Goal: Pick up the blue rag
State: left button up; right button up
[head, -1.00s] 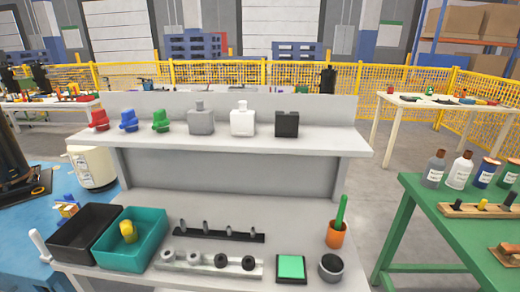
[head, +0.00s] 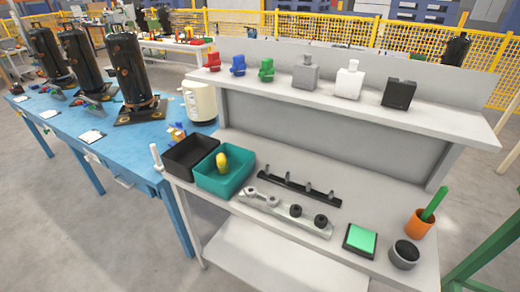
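I cannot make out a clear blue rag in the head view. A small blue object (head: 238,65) stands on the upper shelf between a red object (head: 213,62) and a green object (head: 266,70); its shape is too small to tell. Neither of my grippers is in view.
A grey workbench (head: 385,204) holds a black bin (head: 190,155), a teal bin (head: 224,178) with a yellow item, an orange cup (head: 419,224) and a grey pot (head: 404,255). Several black compressors (head: 124,66) stand on the blue table. Floor shows at lower left.

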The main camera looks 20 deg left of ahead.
aim_at(34, 87)
jog(key=u, duration=2.35)
jog(key=i+j+u, duration=0.2)
jog(key=i, duration=0.25)
jog(key=i+u, duration=0.25)
jog(key=i, duration=0.2)
jog(key=i+u, duration=0.15)
jog(key=i, duration=3.1)
jog(key=i+z, duration=0.1)
jog(key=i, duration=0.45)
jog(key=i+j+z, duration=0.1)
jog(key=i, duration=0.45)
jog(key=i+j, duration=0.2)
jog(key=i, duration=0.35)
jog(key=i+j+z, duration=0.1)
jog(key=i+z, duration=0.35)
jog(key=i+j+z, duration=0.2)
jog(key=z, duration=0.25)
jog(key=i+j+z, duration=0.65)
jog(key=j+z, duration=0.25)
